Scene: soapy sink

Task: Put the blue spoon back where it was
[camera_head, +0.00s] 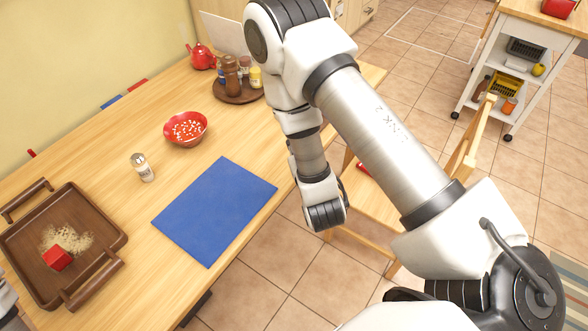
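I cannot make out a blue spoon anywhere in the head view. A flat blue mat (214,208) lies bare on the wooden table. A small blue flat piece (111,102) shows at the table's wall-side edge; it is too small to tell what it is. My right arm crosses the middle and right of the view, folded, in front of the table's right edge. Its gripper does not show. Only a bit of my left arm shows at the lower left corner, without its gripper.
A brown tray (22,240) holds a red block (57,257) and crumbs (72,239). A shaker (143,167), red bowl (185,128), round spice tray (240,97) and red teapot (201,57) stand on the table. A wooden chair (376,205) is beside it; a cart (513,60) stands far right.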

